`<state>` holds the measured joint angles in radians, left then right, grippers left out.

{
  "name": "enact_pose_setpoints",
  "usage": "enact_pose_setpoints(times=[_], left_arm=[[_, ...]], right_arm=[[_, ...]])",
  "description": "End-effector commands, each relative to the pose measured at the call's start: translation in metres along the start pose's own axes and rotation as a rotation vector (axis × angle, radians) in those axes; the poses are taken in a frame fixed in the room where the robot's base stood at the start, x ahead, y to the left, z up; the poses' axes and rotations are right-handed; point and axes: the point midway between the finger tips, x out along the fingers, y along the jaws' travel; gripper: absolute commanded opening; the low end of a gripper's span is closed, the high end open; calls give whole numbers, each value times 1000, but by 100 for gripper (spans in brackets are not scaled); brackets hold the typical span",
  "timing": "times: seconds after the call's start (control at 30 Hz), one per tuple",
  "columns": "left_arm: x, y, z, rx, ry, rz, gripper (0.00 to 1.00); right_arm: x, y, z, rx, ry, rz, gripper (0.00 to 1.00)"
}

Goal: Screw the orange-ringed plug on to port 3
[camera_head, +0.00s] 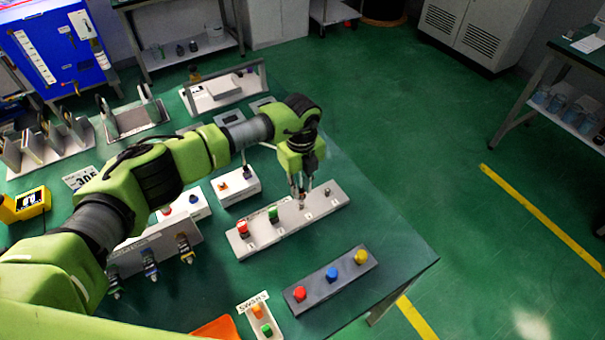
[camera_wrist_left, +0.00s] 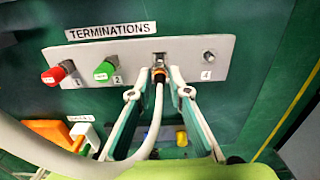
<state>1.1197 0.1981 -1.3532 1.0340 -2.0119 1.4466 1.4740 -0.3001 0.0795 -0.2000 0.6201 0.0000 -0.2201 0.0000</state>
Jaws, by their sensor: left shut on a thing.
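The terminations panel (camera_wrist_left: 185,60) has a red cap (camera_wrist_left: 54,76) at port 1 and a green cap (camera_wrist_left: 104,72) at port 2. Port 4 (camera_wrist_left: 208,57) is bare. The orange-ringed plug (camera_wrist_left: 158,76), on a white cable (camera_wrist_left: 154,125), is right in front of port 3 (camera_wrist_left: 160,58); I cannot tell whether it touches the port. My left gripper (camera_wrist_left: 158,92) is shut on this plug, a finger on each side. In the head view my left gripper (camera_head: 301,194) points down over the panel (camera_head: 265,236) at port 3, and the plug is too small to tell. My right gripper is not in view.
A dark strip with red, blue and yellow buttons (camera_head: 331,274) lies in front of the panel. White button boxes (camera_head: 236,187) and hanging connectors (camera_head: 150,264) are to the left. The table's right end is clear.

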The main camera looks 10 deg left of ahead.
Motion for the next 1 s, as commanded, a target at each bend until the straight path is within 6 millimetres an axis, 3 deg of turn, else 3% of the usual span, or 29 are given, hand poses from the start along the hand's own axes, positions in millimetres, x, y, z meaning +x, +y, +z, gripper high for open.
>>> enact_pose_setpoints(times=[0.1,0.3,1.0], left_arm=[[17,0,0,-6,0,1,0],[30,0,0,-14,0,1,0],[32,0,0,-15,0,1,0]], right_arm=[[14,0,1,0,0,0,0],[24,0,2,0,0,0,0],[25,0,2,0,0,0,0]])
